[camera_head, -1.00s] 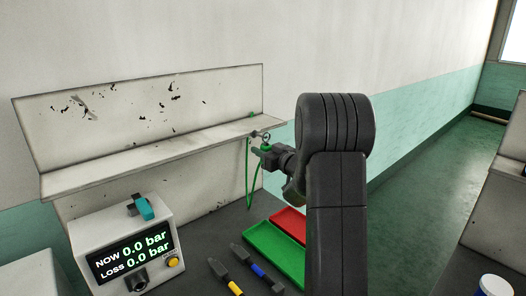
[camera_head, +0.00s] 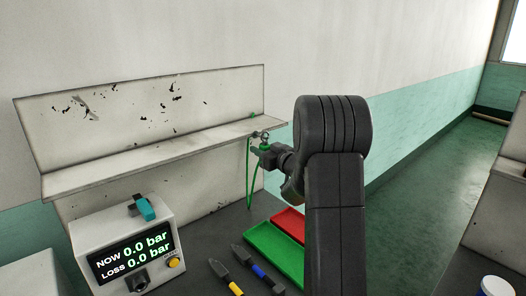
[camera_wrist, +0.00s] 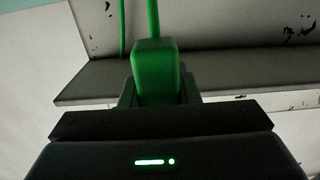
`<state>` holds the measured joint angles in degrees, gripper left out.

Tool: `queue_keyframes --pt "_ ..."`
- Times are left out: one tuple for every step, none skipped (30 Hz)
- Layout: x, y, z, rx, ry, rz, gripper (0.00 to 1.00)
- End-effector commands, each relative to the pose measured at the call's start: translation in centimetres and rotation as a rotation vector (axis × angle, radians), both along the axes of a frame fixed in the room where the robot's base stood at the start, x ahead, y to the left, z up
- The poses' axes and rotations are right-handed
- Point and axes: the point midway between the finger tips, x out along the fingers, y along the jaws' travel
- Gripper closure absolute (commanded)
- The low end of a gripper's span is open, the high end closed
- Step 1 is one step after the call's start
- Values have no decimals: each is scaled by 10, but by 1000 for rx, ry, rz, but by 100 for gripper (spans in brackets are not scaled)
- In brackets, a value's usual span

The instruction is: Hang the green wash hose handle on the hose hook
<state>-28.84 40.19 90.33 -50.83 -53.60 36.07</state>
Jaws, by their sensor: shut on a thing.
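My gripper (camera_head: 262,153) is shut on the green wash hose handle (camera_wrist: 155,70), close to the shelf's right end. In the wrist view the handle's block stands between the jaws (camera_wrist: 158,94). The thin green hose (camera_head: 250,182) hangs in a loop below the shelf edge, left of the gripper; it also shows in the wrist view (camera_wrist: 122,30). The small grey hose hook (camera_head: 257,135) sits at the shelf's front edge, just above the gripper. A small ring shows beside it. I cannot tell whether ring and hook touch.
The worn white shelf (camera_head: 120,165) runs along the wall. Below are a pressure tester (camera_head: 128,245) reading 0.0 bar, a green tray (camera_head: 280,252), a red tray (camera_head: 290,222) and two dark tools with yellow (camera_head: 226,277) and blue (camera_head: 257,269) bands.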

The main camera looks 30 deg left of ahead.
Motion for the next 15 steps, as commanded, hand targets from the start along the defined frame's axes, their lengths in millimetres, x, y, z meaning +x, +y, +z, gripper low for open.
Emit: queue_keyframes --pt "1 2 0 0 0 1 95" --pt "1 3 0 0 0 1 95" --pt "1 4 0 0 0 1 95" --pt "2 5 0 0 0 1 95" --pt "2 6 0 0 0 1 95" --pt "3 8 0 0 0 1 95" --pt "3 8 0 0 0 1 95" --pt "3 7 0 0 0 1 95" --pt "3 7 0 0 0 1 95" --pt "3 7 0 0 0 1 95" --pt "3 7 0 0 0 1 95" --pt "3 7 0 0 0 1 95" --pt "3 7 -1 0 0 0 95" --pt "3 7 -1 0 0 0 95" --pt "3 7 -2 0 0 0 95"
